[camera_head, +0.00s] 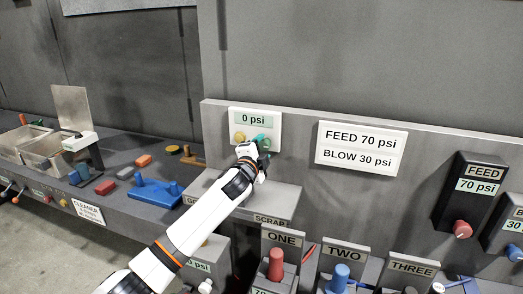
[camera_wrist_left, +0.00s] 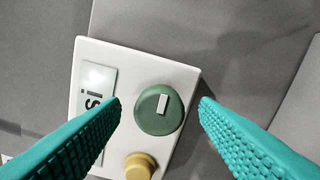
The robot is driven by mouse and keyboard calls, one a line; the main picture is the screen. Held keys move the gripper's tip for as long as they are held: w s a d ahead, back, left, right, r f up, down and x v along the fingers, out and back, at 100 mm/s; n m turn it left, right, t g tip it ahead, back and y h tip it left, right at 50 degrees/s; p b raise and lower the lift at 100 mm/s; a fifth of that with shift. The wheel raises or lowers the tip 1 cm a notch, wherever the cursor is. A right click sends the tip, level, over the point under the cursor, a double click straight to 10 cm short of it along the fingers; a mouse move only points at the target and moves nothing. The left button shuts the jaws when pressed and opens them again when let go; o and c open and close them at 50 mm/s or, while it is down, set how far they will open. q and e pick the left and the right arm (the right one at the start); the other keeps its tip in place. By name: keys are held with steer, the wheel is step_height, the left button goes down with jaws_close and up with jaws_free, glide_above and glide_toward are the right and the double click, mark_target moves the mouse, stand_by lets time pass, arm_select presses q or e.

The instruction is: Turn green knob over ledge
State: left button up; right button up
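The green knob (camera_wrist_left: 159,110) is round with a pale bar mark on its face. It sits on a white panel beside a yellow knob (camera_wrist_left: 140,167). In the head view the panel (camera_head: 262,115) reads 0 psi above the ledge (camera_head: 278,200); my gripper largely hides the green knob there, while the yellow knob (camera_head: 239,138) shows. My left gripper (camera_head: 262,140) is at the panel. In the left wrist view its teal fingers (camera_wrist_left: 161,104) are open, one on each side of the green knob, with visible gaps. My right gripper is not in view.
A sign (camera_head: 361,149) reading FEED 70 psi and BLOW 30 psi is right of the panel. A FEED box (camera_head: 468,200) with a red knob is farther right. Levers ONE (camera_head: 276,264) and TWO (camera_head: 339,277) stand below. A blue fixture (camera_head: 157,193) and bins are on the left bench.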

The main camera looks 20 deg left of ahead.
arm_select(q)
steer(key=s+b, duration=0.4)
steer(key=s, duration=0.8)
steer(key=shift+a, duration=0.2)
